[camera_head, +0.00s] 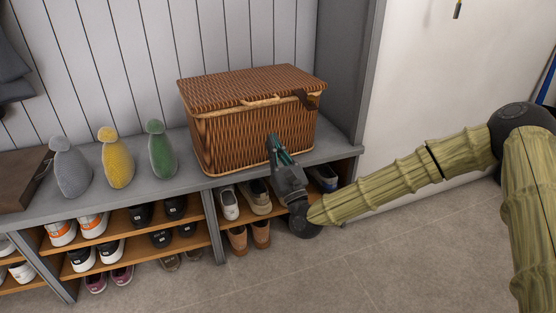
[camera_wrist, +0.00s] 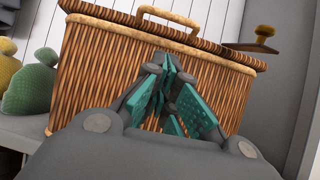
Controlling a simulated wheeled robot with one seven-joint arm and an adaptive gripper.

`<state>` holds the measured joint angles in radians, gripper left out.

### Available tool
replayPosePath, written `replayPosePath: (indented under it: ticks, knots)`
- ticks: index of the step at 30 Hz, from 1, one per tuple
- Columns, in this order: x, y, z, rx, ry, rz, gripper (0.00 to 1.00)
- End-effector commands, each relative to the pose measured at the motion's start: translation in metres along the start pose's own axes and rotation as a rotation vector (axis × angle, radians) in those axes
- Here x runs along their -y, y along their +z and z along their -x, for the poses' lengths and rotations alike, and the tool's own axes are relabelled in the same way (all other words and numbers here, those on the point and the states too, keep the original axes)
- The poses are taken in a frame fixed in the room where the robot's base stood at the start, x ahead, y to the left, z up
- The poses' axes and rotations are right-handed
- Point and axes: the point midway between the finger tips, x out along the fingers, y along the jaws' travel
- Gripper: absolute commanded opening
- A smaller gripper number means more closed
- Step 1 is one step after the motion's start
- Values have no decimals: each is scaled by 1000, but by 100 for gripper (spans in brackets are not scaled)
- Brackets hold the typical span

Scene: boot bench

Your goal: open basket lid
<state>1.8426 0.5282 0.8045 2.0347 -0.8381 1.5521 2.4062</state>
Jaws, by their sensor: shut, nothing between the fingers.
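The wicker basket (camera_head: 245,138) stands on the grey bench top, and its brown woven lid (camera_head: 250,85) lies down on it. A light handle (camera_head: 262,100) shows along the lid's front edge; the wrist view shows this handle (camera_wrist: 168,20) above the basket front (camera_wrist: 95,75). My gripper (camera_head: 273,142) is in front of the basket's lower right front, pointing up, below the lid edge. In the wrist view its teal fingers (camera_wrist: 165,85) are shut with nothing between them. I cannot tell whether the fingertips touch the wicker.
Grey, yellow (camera_head: 115,160) and green (camera_head: 161,152) knitted figures stand left of the basket. A dark brown piece (camera_head: 308,99) is at the lid's right front corner. Shoes fill the shelves below. A grey side panel (camera_head: 345,75) rises right of the basket. The floor in front is clear.

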Motion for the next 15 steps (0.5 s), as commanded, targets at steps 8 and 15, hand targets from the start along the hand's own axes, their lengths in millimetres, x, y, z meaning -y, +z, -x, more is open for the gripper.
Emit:
replayPosePath:
  ticks: [8,15]
  knots:
    - [0,-2,-45,2,1,2,0]
    - [0,16,-61,1,1,1,0]
